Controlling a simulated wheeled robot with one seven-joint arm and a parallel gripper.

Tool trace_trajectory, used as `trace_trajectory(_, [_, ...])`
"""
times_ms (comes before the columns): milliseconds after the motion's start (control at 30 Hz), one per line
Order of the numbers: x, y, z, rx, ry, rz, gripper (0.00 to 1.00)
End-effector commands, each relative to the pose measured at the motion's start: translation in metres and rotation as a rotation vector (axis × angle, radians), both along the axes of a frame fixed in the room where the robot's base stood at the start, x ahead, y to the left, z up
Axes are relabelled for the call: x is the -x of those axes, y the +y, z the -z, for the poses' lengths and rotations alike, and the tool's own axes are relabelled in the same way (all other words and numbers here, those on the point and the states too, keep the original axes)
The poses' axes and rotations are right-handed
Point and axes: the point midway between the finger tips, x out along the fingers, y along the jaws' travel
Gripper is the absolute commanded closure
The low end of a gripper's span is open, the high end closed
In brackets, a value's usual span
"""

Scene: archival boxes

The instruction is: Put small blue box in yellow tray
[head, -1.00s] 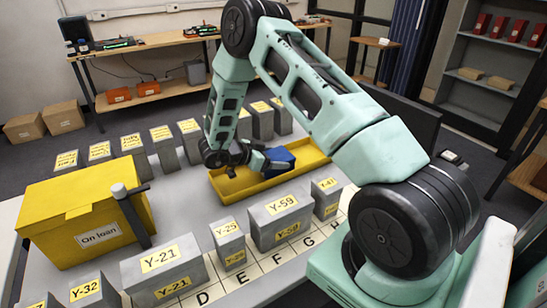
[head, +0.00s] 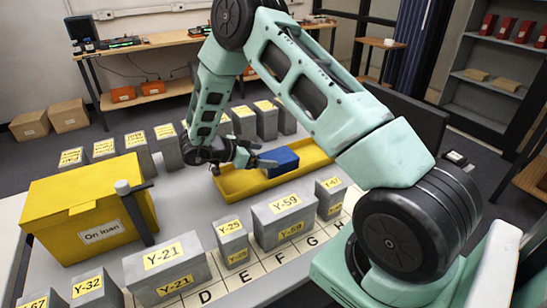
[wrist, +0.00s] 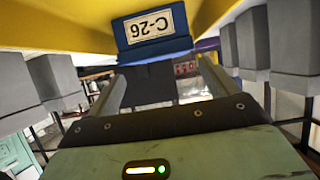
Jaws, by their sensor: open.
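The small blue box (head: 279,162) sits in the yellow tray (head: 240,188), towards the tray's middle. My gripper (head: 262,161) is just left of the blue box in the head view. Its fingers (wrist: 160,92) are apart with nothing between them, and the box lies beyond their tips.
A yellow "On loan" box (head: 88,212) with a dark handle stands at the left. Grey labelled boxes stand in front, such as Y-59 (head: 283,218) and Y-21 (head: 167,268). More grey boxes (head: 168,147) line the table behind the tray.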

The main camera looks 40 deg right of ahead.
Motion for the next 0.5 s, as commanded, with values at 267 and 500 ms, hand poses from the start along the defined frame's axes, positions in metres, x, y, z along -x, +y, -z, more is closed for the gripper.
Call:
trace_trajectory(267, [-0.012, 0.041, -0.02, 0.0, -0.002, -0.001, 0.14])
trace_trajectory(500, [-0.013, 0.05, -0.025, 0.0, 0.001, 0.0, 0.14])
